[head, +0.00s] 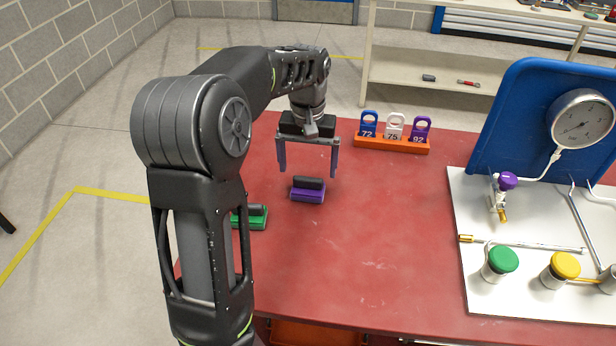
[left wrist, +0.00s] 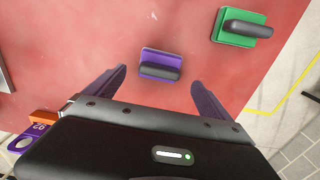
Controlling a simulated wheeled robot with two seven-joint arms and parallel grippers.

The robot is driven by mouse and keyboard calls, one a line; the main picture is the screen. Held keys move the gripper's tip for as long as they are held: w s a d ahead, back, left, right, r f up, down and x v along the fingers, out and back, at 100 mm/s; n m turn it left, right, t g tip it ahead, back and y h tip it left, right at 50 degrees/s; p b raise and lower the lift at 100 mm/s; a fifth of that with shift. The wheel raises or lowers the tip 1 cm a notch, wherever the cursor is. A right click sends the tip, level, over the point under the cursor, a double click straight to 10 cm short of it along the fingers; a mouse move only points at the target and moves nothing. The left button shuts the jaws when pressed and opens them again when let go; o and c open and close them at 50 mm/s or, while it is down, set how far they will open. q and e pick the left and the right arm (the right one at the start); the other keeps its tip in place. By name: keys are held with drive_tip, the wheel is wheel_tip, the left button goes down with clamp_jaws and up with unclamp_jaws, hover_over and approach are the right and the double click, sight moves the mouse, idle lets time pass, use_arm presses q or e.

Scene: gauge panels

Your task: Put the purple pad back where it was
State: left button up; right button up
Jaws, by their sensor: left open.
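The purple pad (head: 308,194) lies on the red table with its dark grip on top. It also shows in the left wrist view (left wrist: 152,74), ahead of the space between my fingers. My left gripper (head: 308,174) is open and empty, pointing down above and just behind the pad. Its two fingers also show in the left wrist view (left wrist: 160,88), apart from the pad. A green pad (head: 256,222) of the same shape lies nearer and to the left, partly behind my left arm; the left wrist view shows it whole (left wrist: 232,40). My right gripper is not in view.
An orange rack (head: 392,146) with numbered blue, white and purple tags stands at the back. A white board (head: 480,215) with a gauge (head: 581,118), valves and green and yellow caps fills the right side. The table's middle (head: 380,235) is clear.

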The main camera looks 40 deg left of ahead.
sight(308, 178)
use_arm(q)
wheel_tip(308, 178, up, 6)
drive_tip(key=shift+r, duration=0.15)
idle(0.9)
